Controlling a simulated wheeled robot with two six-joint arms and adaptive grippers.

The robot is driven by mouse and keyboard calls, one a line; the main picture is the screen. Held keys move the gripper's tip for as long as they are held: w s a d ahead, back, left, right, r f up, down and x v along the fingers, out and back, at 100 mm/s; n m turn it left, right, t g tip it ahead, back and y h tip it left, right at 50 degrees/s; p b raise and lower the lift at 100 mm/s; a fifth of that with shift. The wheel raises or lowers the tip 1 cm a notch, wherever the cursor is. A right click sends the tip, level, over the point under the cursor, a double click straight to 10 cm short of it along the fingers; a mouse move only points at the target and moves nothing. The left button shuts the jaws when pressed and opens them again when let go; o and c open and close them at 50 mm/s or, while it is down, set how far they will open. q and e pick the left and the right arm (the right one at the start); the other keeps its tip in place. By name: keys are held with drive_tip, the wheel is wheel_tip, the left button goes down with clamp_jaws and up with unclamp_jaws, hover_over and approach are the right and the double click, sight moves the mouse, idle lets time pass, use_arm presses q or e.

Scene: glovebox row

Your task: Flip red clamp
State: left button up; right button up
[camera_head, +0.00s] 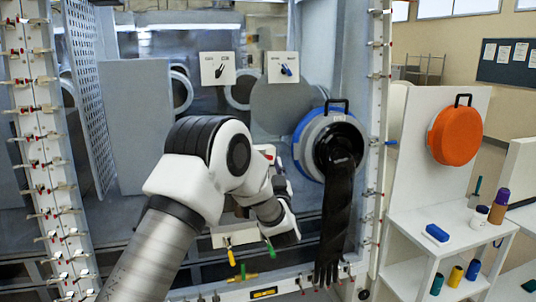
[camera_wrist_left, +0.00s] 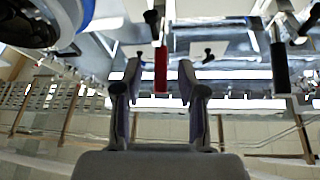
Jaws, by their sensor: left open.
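The red clamp's handle (camera_wrist_left: 161,69) shows in the left wrist view, upright in the picture and between the fingertips of my open left gripper (camera_wrist_left: 159,78). A gap shows on each side of it, so the fingers do not appear to press on it. In the head view my left arm reaches in from the lower left, and the left gripper (camera_head: 281,190) is partly hidden behind its own wrist. A small red patch (camera_head: 268,156) shows beside the arm there; I cannot tell if it is the clamp. My right gripper is in neither view.
A yellow handle (camera_head: 230,256) and a green handle (camera_head: 269,248) hang below the wrist. A black glove (camera_head: 334,225) hangs from the blue-rimmed port at right. An orange round cover (camera_head: 455,135) and a white shelf (camera_head: 415,221) stand farther right. A dark handle (camera_wrist_left: 279,68) is right of the gripper.

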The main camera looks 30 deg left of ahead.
use_arm(q)
drive_tip(key=x, duration=0.3)
drive_tip(key=shift+s+r+p, duration=0.1)
drive_tip(key=shift+s+p, duration=0.05)
drive_tip(key=shift+p, duration=0.2)
drive_tip(key=shift+d, duration=0.1)
clamp_jaws()
